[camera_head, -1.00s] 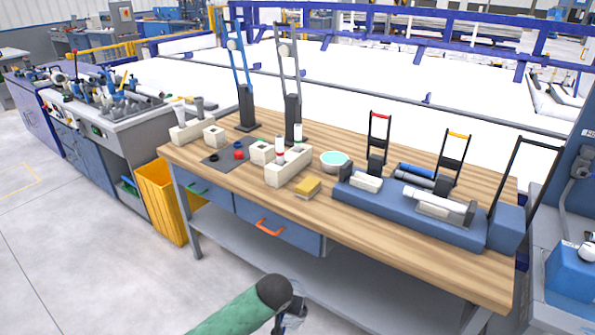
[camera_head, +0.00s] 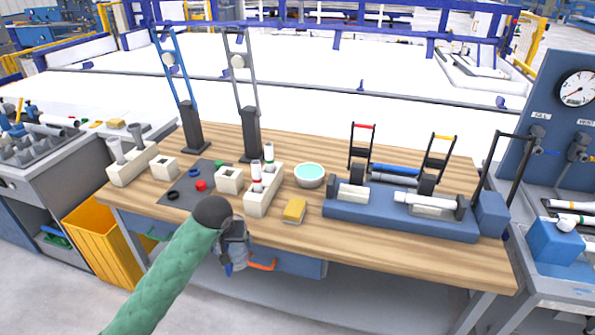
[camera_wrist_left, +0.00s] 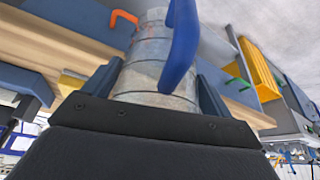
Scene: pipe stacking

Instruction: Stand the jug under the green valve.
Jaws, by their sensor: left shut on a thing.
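The jug is a grey metal vessel (camera_wrist_left: 148,68) with a blue handle (camera_wrist_left: 182,45), in the left wrist view. My left gripper (camera_head: 234,252) is shut on it, with one dark finger on either side. In the head view the jug shows only as a small grey-blue shape, mostly hidden by my wrist, in front of the workbench's front edge. A blue panel (camera_head: 550,95) with a round gauge and dark grey pipe fittings (camera_head: 578,148) stands at the far right. I cannot make out a green valve. My right gripper is not in view.
The wooden workbench (camera_head: 400,250) carries pale blocks, a bowl (camera_head: 309,175), a yellow sponge (camera_head: 294,210), tall stands and a blue fixture (camera_head: 390,215). An orange drawer handle (camera_head: 262,265) is close to my gripper. A yellow bin (camera_head: 100,240) stands at the left.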

